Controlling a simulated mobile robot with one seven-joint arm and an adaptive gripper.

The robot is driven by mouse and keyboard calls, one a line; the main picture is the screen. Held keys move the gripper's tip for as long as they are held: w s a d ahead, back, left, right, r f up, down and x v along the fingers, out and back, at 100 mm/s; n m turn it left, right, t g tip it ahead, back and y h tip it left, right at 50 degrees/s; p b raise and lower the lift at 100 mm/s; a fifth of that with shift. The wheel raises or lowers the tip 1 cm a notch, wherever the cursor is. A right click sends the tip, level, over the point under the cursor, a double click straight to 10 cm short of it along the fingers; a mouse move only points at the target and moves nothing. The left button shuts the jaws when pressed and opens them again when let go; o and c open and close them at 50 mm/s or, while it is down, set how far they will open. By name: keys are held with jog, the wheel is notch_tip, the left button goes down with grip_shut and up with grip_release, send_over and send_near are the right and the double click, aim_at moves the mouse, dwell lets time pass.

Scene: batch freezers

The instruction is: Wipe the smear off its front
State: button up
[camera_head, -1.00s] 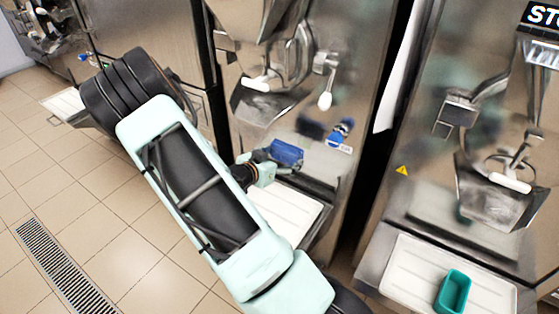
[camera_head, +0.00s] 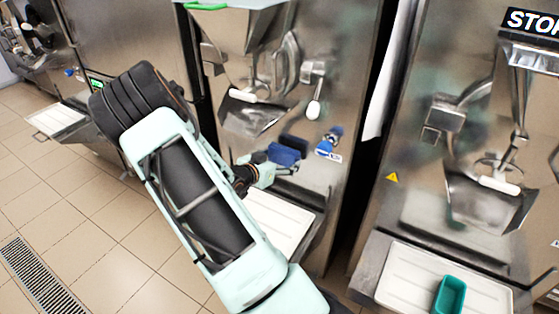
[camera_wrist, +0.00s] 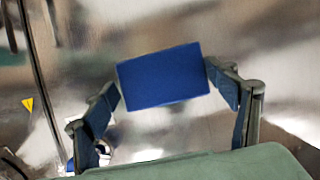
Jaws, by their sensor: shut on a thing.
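My gripper (camera_head: 282,162) is shut on a blue block-like wiping pad (camera_head: 285,155), close to the steel front of the middle freezer (camera_head: 345,95). In the wrist view the pad (camera_wrist: 162,76) sits between my two fingers, its blue face towards the steel. I cannot tell whether the pad touches the panel. A dark patch just above the pad may be its reflection or shadow. No smear can be made out for certain on the front.
A blue-and-white label (camera_head: 328,143) is right of the pad. A white lever knob (camera_head: 313,110) and a chute (camera_head: 248,115) are above. A white drip tray (camera_head: 280,220) lies below. At right, a green container (camera_head: 449,296) sits on another tray (camera_head: 395,270).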

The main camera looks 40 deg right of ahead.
aim_at(292, 160)
jog(key=shift+w+d, duration=0.35)
jog(key=shift+d, duration=0.55)
dwell(0.3)
jog(key=shift+s+d+f+b, duration=0.1)
jog(key=shift+s+d+b, duration=0.15)
jog(key=shift+s+b, duration=0.4)
jog(key=shift+s+d+b, duration=0.25)
jog(key=shift+s+b, duration=0.1)
jog(key=shift+s, duration=0.6)
jog(key=shift+s+d, duration=0.25)
jog(key=shift+w, duration=0.1)
jog(key=shift+w+a+r+p, duration=0.1)
jog(key=shift+w+a+p, duration=0.15)
jog(key=shift+w, duration=0.4)
jog(key=shift+w+a+r+p, duration=0.15)
jog(key=shift+w+p, duration=0.1)
jog(key=shift+w, duration=0.4)
jog(key=shift+w+a+r+p, duration=0.1)
jog(key=shift+w+a+p, duration=0.15)
jog(key=shift+w, duration=0.4)
jog(key=shift+s+a+f+p, duration=0.1)
jog(key=shift+s+a+p, duration=0.25)
jog(key=shift+a, duration=0.55)
jog(key=shift+s+a+f+p, duration=0.1)
jog(key=shift+s+a, duration=0.4)
jog(key=shift+a, duration=0.45)
jog(key=shift+s+a+f+p, duration=0.1)
jog(key=shift+s+a+p, duration=0.25)
jog(key=shift+a, duration=0.55)
